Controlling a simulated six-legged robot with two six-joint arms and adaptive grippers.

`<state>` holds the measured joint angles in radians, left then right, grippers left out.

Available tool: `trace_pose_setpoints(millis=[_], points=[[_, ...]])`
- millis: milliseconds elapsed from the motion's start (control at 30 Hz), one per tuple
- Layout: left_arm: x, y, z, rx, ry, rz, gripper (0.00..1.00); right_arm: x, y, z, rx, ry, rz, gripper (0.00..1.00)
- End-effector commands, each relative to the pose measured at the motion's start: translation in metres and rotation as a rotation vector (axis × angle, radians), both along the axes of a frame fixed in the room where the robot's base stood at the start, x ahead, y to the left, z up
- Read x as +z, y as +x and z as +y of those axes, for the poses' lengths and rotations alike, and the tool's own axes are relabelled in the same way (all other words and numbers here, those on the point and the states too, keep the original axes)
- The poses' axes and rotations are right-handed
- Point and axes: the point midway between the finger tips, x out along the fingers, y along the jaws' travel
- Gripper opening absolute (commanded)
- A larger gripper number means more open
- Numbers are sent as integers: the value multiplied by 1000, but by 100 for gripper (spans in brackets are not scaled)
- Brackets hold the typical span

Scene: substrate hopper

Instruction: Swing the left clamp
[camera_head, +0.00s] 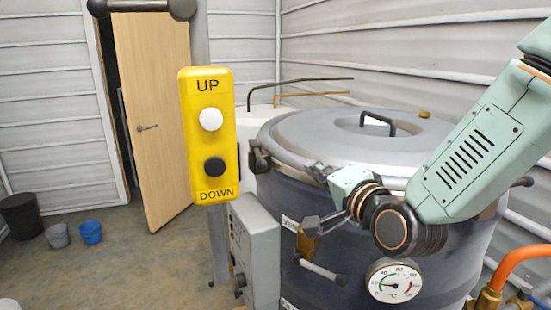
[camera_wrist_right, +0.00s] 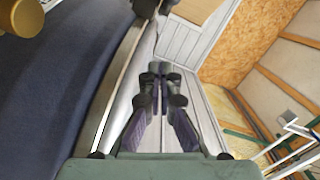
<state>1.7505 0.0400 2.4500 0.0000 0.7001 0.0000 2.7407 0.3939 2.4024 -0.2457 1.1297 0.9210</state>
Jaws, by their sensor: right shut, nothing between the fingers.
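The left clamp (camera_head: 259,157) is a small dark latch at the left rim of the lid (camera_head: 300,135) on the big dark blue vessel (camera_head: 340,255). A dark part that looks like this clamp (camera_wrist_right: 146,8) is at the top edge of the right wrist view, beyond the fingertips. My right gripper (camera_head: 316,170) is at the front rim, to the right of the left clamp and apart from it, pointing left toward it. Its fingers (camera_wrist_right: 160,72) are shut and empty. My left gripper is not in view.
A yellow UP/DOWN control box (camera_head: 208,135) hangs left of the vessel. A grey switch box (camera_head: 255,250) stands below the clamp. A brass fitting (camera_head: 306,246) and a dial gauge (camera_head: 394,281) are on the vessel's front. The floor at the left is mostly free.

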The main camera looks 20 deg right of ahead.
Motion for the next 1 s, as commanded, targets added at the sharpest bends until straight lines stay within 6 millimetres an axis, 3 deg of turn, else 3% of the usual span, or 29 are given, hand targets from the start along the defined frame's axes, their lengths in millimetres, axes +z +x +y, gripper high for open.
trace_pose_setpoints(millis=[200, 433, 1000], points=[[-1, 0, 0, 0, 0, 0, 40, 1, -1, 5, 4, 143, 9, 0], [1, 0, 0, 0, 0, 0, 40, 0, 8, 8, 0, 179, 14, 0], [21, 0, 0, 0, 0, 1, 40, -3, 98, 18, 6, 179, 14, 0]])
